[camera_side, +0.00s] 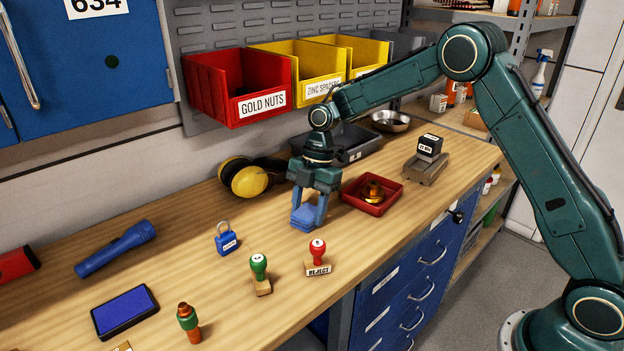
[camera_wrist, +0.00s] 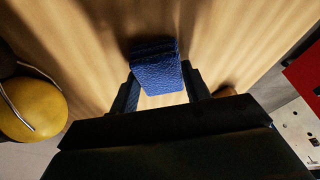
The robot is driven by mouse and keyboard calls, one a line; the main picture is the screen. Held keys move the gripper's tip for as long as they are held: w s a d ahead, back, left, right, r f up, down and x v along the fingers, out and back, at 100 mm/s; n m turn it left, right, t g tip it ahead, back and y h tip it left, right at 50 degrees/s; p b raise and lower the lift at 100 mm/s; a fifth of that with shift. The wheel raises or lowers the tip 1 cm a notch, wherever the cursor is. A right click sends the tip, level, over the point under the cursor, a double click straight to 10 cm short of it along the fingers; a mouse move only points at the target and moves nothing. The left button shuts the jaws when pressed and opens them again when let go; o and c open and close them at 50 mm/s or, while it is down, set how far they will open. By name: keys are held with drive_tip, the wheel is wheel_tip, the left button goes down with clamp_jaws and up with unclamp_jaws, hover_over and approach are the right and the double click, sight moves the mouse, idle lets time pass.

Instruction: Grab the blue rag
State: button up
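The blue rag (camera_side: 305,217) is a small folded stack at the middle of the wooden bench. It also shows in the wrist view (camera_wrist: 157,65), with a rough woven surface and layered folds. My gripper (camera_side: 309,213) points down over it, with one finger at each side of the rag. In the wrist view my gripper's fingers (camera_wrist: 160,82) stand apart, their tips close to the rag's near corners, with bare wood between them behind the rag. Whether the fingers press on the rag I cannot tell. The rag appears to be at bench level.
A red tray (camera_side: 368,207) with a brass part lies right of my gripper. Yellow earmuffs (camera_side: 246,177) lie left behind it. A red-handled stamp (camera_side: 318,258), a green-handled stamp (camera_side: 260,274) and a blue padlock (camera_side: 227,239) stand in front. Bins (camera_side: 240,87) hang behind.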

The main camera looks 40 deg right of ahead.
sight(308, 210)
drive_tip(key=c, duration=0.3)
drive_tip(key=shift+r, duration=0.1)
drive_tip(key=shift+c, duration=0.2)
wheel_tip(308, 210, up, 10)
idle(0.4)
idle(0.6)
